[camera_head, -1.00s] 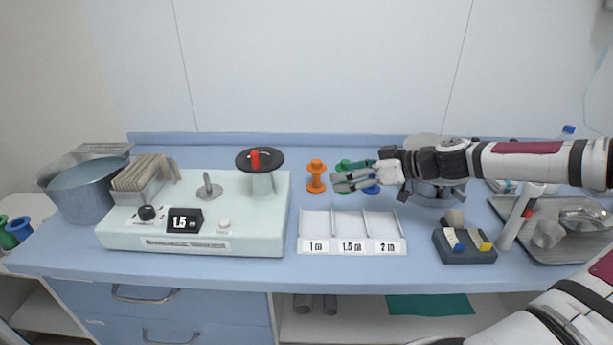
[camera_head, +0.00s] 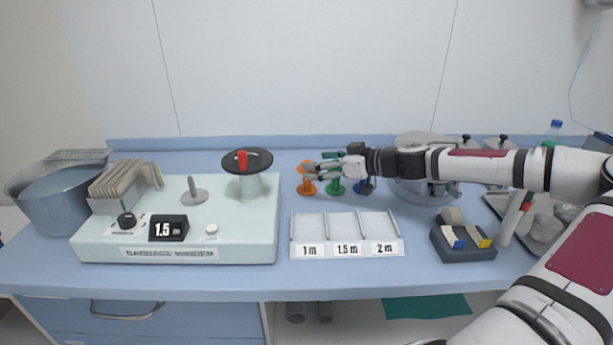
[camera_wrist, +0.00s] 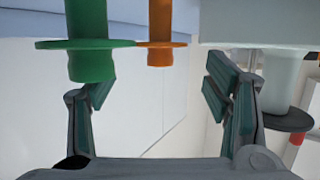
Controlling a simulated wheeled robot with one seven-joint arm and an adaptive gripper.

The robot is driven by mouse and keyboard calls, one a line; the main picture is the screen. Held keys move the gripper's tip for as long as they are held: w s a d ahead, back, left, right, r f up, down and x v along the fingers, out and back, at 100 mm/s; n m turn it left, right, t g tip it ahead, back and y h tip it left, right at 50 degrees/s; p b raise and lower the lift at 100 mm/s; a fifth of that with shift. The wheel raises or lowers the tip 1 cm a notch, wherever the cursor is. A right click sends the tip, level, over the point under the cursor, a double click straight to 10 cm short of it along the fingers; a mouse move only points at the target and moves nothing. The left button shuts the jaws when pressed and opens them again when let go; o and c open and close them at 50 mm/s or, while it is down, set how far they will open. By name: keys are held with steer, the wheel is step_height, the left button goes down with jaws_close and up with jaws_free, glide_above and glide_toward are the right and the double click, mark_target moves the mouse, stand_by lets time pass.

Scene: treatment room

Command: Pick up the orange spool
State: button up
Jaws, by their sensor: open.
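The orange spool (camera_head: 307,188) stands upright on the blue counter, the leftmost of three spools in a row. My gripper (camera_head: 316,169) is open, and in the head view its fingers overlap the upper part of the orange spool. In the wrist view, which looks upside down, the orange spool (camera_wrist: 160,22) appears at the top, between the open fingers (camera_wrist: 158,88) but farther off. The green spool (camera_wrist: 90,40) is larger there, close to the left finger; whether they touch I cannot tell. No spool is gripped.
The green spool (camera_head: 336,187) and blue spool (camera_head: 364,187) stand to the right, partly under my arm. A bandage winder (camera_head: 180,253) is on the left. A labelled three-slot tray (camera_head: 345,250) lies in front. A dark block (camera_head: 463,251) and metal pan are at right.

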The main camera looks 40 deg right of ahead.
steer(key=x, duration=0.4)
steer(key=shift+w+f, duration=0.1)
steer(key=shift+w, duration=0.1)
steer(key=shift+a, duration=0.1)
steer(key=c, duration=1.5)
